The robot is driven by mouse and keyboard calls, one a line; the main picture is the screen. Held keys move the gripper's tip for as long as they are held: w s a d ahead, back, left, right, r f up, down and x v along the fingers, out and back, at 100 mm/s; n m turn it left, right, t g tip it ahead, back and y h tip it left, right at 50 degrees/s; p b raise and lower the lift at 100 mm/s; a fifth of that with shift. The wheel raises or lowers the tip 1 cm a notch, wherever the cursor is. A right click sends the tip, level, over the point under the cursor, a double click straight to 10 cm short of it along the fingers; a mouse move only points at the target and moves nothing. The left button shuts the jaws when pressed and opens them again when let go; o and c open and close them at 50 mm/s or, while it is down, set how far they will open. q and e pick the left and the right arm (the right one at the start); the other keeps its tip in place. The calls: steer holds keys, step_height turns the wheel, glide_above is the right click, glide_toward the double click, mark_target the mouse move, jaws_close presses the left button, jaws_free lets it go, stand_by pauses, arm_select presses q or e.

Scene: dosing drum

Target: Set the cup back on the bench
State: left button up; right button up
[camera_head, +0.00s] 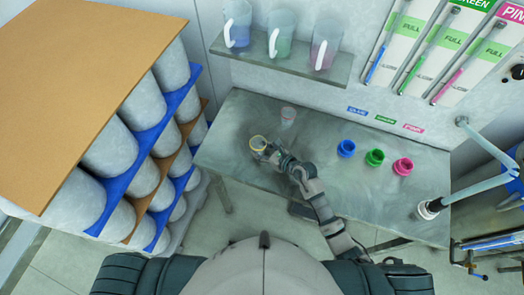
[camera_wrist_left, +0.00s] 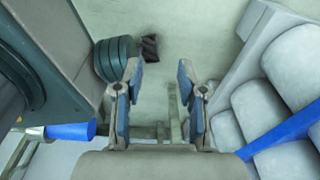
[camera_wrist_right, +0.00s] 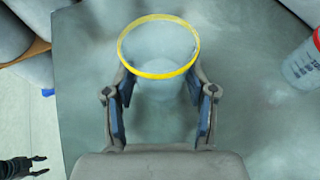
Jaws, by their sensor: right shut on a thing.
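A clear cup with a yellow rim (camera_head: 258,142) is at the left part of the grey bench (camera_head: 245,110). My right gripper (camera_head: 269,152) is shut on it. In the right wrist view the cup's yellow rim (camera_wrist_right: 158,75) faces the camera, and the fingers (camera_wrist_right: 160,108) stand on both sides of its wall. The cup is over the bench top; whether its base touches the bench I cannot tell. My left gripper (camera_wrist_left: 158,100) is open and empty in the left wrist view, away from the bench.
A second clear cup (camera_head: 288,116) stands behind the held one; its red rim shows in the right wrist view (camera_wrist_right: 317,38). Blue (camera_head: 346,148), green (camera_head: 375,157) and pink (camera_head: 403,166) caps sit to the right. Jugs stand on the shelf (camera_head: 290,68). Stacked drums (camera_head: 110,150) stand left.

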steer(key=shift+d+f, duration=0.25)
steer(key=shift+f, duration=0.35)
steer(key=shift+d+f, duration=0.1)
steer(key=shift+d, duration=0.9)
steer(key=o, duration=1)
steer(key=shift+c, duration=0.2)
steer(key=shift+o, duration=1)
steer(key=shift+a, duration=0.95)
steer(key=v, duration=1.2)
steer(key=shift+w+d+f, duration=0.25)
steer(key=shift+w+d, duration=0.05)
steer(key=shift+d, duration=0.05)
steer(key=shift+s+r, duration=0.2)
steer(key=shift+s+a+r, duration=0.1)
steer(key=shift+a, duration=0.1)
arm_select(q)
steer(key=shift+s+d, duration=0.35)
steer(key=shift+d, duration=0.1)
arm_select(e)
steer(key=shift+d, duration=0.15)
